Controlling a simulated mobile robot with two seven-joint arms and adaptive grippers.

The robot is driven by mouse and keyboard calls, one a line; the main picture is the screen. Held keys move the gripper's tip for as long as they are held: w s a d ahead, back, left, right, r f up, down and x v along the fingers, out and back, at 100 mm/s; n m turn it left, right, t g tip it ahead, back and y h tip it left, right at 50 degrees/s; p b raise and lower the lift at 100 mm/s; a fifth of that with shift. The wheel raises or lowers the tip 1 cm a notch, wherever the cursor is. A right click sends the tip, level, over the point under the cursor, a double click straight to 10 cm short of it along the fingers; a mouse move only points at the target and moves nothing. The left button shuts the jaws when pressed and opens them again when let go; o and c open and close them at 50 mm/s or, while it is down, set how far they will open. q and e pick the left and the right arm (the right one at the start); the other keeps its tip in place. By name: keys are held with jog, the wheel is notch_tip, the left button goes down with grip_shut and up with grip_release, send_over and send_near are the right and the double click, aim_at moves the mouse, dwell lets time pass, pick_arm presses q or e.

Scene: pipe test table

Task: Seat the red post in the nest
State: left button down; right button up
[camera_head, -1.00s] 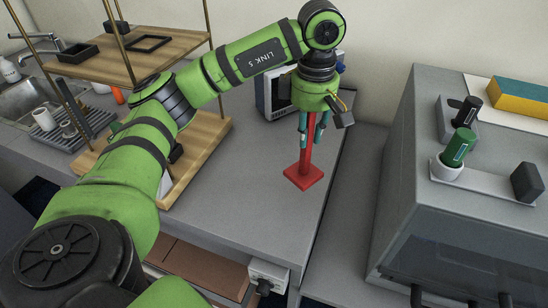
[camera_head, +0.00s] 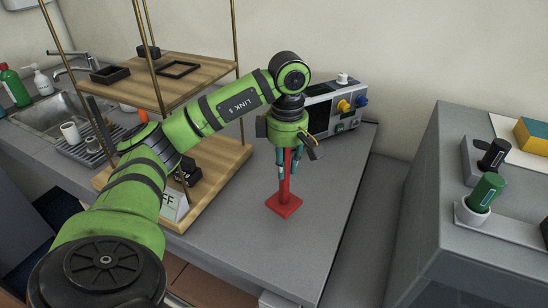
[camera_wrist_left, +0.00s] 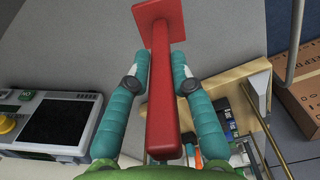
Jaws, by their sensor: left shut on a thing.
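The red post (camera_head: 286,186) has a square flat base (camera_head: 284,206) and stands about upright, base down, over the grey bench. My left gripper (camera_head: 288,170) is shut on its shaft from above. I cannot tell whether the base touches the bench. In the left wrist view my left gripper (camera_wrist_left: 162,76) has its two teal fingers on either side of the red shaft (camera_wrist_left: 161,100), with the base beyond the fingertips. I cannot make out a nest for certain. My right gripper is not in view.
An instrument (camera_head: 334,105) with coloured knobs stands behind the gripper. A wooden shelf (camera_head: 205,74) is left of it. The bench (camera_head: 335,185) right of the post is clear.

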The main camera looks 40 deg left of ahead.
aim_at(275, 198)
pick_arm(q)
jog(key=f, duration=0.1)
jog(key=a+f+p, duration=0.1)
jog(key=f, duration=0.1)
jog(key=s+a+f+p, duration=0.1)
jog(key=shift+a+f, duration=0.2)
jog(key=shift+a, duration=0.05)
jog(key=shift+f, duration=0.4)
jog(key=shift+f, duration=0.15)
jog(key=c, duration=1.1)
grip_release()
